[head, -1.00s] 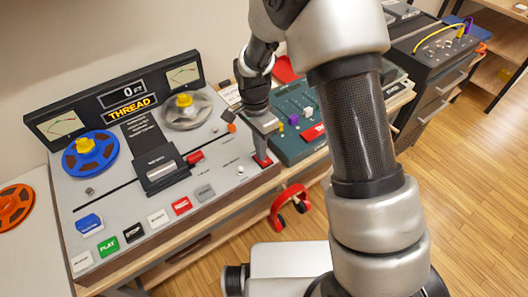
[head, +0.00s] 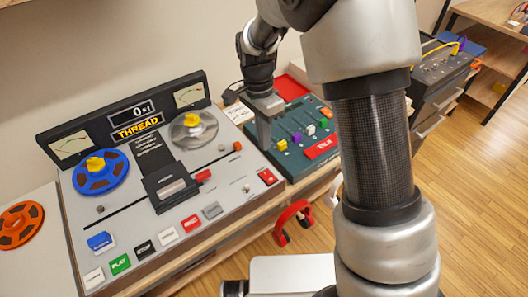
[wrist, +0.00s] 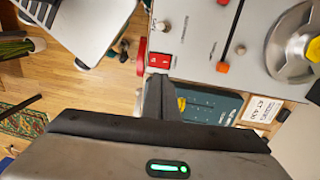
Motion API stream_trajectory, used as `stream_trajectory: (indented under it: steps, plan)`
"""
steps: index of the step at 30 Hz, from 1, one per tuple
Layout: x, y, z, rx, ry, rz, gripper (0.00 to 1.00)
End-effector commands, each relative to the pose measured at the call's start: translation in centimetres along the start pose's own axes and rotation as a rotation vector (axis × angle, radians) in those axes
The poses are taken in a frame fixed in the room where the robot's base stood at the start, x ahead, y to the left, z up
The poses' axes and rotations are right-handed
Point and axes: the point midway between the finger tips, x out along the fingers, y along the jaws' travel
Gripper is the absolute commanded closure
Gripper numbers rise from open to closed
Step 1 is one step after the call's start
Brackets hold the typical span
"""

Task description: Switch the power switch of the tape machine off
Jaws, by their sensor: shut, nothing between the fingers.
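The tape machine (head: 225,172) is a grey deck with a black display panel reading THREAD in lit orange. Its red power switch (head: 267,177) is at the right front corner. The switch also shows in the wrist view (wrist: 159,60), uncovered, near the deck's edge. I cannot tell its rocker position for sure. My gripper (head: 263,147) is shut and empty, pointing down near the deck's right edge, behind the switch and apart from it. In the wrist view its fingers (wrist: 160,95) show beside the switch, partly hiding the green console.
A green mixing console (head: 290,158) with coloured knobs and a red TALK button stands right of the machine. Red headphones (head: 293,222) hang at the table's front. A blue reel (head: 100,172) and a clear reel (head: 193,131) sit on the deck. An orange reel (head: 20,226) lies left.

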Motion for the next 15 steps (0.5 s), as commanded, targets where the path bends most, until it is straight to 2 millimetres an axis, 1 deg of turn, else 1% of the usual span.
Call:
stream_trajectory:
  steps: [1, 6, 15]
  plan:
    - [-0.9, 0.0, 0.0, 0.0, 0.001, -0.002, 1.0]
    - [-2.2, 0.0, 0.0, 0.0, 0.0, 0.0, 1.0]
    - [-2.5, 0.0, 0.0, 0.0, 0.0, 0.001, 1.0]
